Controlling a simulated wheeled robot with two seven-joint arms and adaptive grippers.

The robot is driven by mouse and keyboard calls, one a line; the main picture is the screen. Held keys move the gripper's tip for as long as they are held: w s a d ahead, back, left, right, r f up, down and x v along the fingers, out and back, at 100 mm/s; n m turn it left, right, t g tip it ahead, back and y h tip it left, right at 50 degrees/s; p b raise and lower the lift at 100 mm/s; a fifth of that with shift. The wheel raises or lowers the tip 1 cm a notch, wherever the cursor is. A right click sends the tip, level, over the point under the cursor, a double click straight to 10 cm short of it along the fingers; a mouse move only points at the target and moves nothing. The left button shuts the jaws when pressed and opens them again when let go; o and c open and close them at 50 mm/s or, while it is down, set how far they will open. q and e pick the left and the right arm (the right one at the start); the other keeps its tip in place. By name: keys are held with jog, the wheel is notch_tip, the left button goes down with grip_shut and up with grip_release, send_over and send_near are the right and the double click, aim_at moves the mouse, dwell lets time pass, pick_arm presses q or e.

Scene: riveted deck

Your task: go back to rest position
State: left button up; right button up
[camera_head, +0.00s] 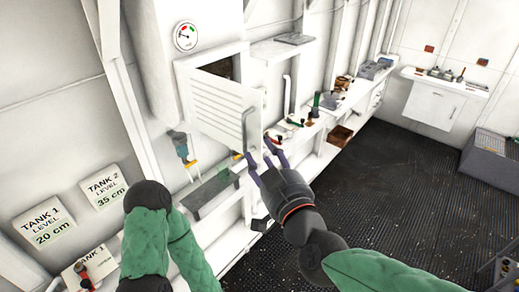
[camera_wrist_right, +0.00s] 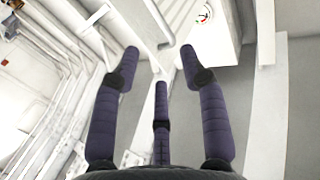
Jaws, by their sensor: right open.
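My right gripper (camera_head: 264,157) reaches up in the middle of the head view, in front of the lower right edge of a white louvred door (camera_head: 220,108). In the right wrist view its purple fingers (camera_wrist_right: 160,62) are spread apart, with nothing between them. From the pictures I cannot tell whether a finger touches the door. The door stands ajar on a white wall cabinet. My left arm, in a green sleeve with black joints, shows at the lower left of the head view; its gripper is out of the picture.
A round gauge (camera_head: 185,36) sits above the cabinet. Tank level signs (camera_head: 104,188) lean at the left. A long shelf with tools (camera_head: 330,101) runs along the wall. A wall unit (camera_head: 441,97) and a grey box (camera_head: 490,158) stand at the right. The dark deck (camera_head: 390,185) is mostly clear.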

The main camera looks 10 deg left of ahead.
jog(key=shift+s, duration=0.1)
dwell(0.4)
jog(key=w+d+f+g+h+b, duration=0.1)
jog(key=w+f+b, duration=0.15)
jog(key=f, duration=0.75)
jog(key=w+d+f+m+g+h+b, duration=0.15)
jog(key=f+b, duration=0.25)
jog(key=f, duration=0.5)
jog(key=w+d+f+g+h+b, duration=0.1)
jog(key=w+f+b, duration=0.2)
jog(key=f, duration=0.7)
jog(key=s+d+f+m+g+h+b, duration=0.1)
jog(key=d+f+g+b, duration=0.2)
jog(key=f, duration=1)
jog(key=s+d+f+m+g+h+b, duration=0.15)
jog(key=f+b, duration=0.35)
jog(key=f, duration=0.9)
jog(key=s+d+f+m+g+b, duration=0.1)
jog(key=s+f+b, duration=0.3)
jog(key=f, duration=0.8)
jog(key=s+d+f+m+g+b, duration=0.1)
jog(key=s+d+f+g+b, duration=0.3)
jog(key=s+f, duration=0.4)
jog(key=s+d+f+m+g+y+b, duration=0.1)
jog(key=s+f+b, duration=0.4)
jog(key=f, duration=1.2)
jog(key=shift+s+d+f+m+g+b, duration=0.15)
jog(key=shift+s+d+m+g+b, duration=0.25)
jog(key=shift+s+d+m+g, duration=0.45)
